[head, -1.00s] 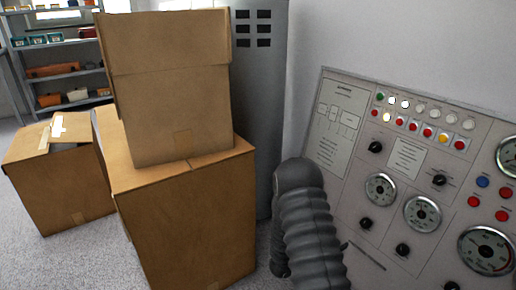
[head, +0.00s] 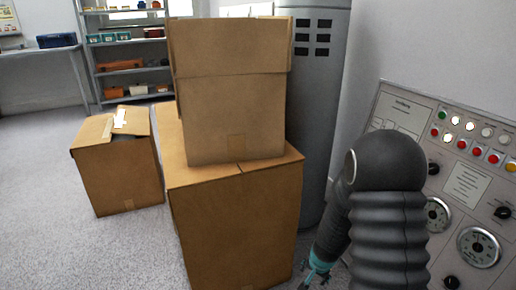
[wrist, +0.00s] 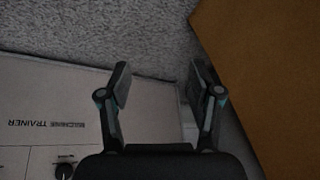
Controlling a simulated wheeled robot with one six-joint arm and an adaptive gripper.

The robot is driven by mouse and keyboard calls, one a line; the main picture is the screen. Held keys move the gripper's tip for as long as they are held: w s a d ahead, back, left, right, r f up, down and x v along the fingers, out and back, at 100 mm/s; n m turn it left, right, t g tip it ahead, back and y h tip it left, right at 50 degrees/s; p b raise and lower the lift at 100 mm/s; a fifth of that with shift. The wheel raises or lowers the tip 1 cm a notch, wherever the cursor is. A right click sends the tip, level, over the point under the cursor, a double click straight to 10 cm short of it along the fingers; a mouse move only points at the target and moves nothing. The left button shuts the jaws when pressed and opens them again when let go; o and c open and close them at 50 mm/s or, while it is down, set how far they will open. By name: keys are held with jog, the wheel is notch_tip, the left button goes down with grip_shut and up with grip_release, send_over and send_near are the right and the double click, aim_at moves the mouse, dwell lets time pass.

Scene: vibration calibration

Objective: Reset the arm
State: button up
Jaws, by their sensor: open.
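My gripper (wrist: 160,85) shows in the wrist view with its two dark fingers spread apart and nothing between them. Past the fingers are grey carpet, a pale panel edge and a brown box side. In the head view my dark ribbed arm stands at the lower right, in front of the control panel (head: 462,185). Part of my gripper (head: 318,272) shows low beside the arm, close to the big lower box; its fingertips are hard to make out there. The panel also shows in the wrist view (wrist: 45,100), with lettering that reads upside down.
A cardboard box (head: 235,110) sits on a larger box (head: 240,225) left of my arm. An open-topped box (head: 120,170) stands farther left. A grey cabinet (head: 318,110) is behind the stack. Shelves (head: 128,50) and a table (head: 40,55) are at the back. Carpet (head: 40,190) at left is clear.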

jog(key=s+a+r+n+p, duration=0.1)
jog(key=s+r+n, duration=0.1)
jog(key=s+r, duration=0.6)
jog(key=s+r+n+t+p, duration=0.1)
jog(key=s+r, duration=0.7)
jog(key=r, duration=1)
jog(key=s+a+r+n+t+p, duration=0.1)
jog(key=s+r+n+p, duration=0.2)
jog(key=s+r, duration=0.6)
notch_tip(320, 180, up, 4)
jog(key=shift+a+n, duration=0.35)
jog(key=shift+n, duration=0.35)
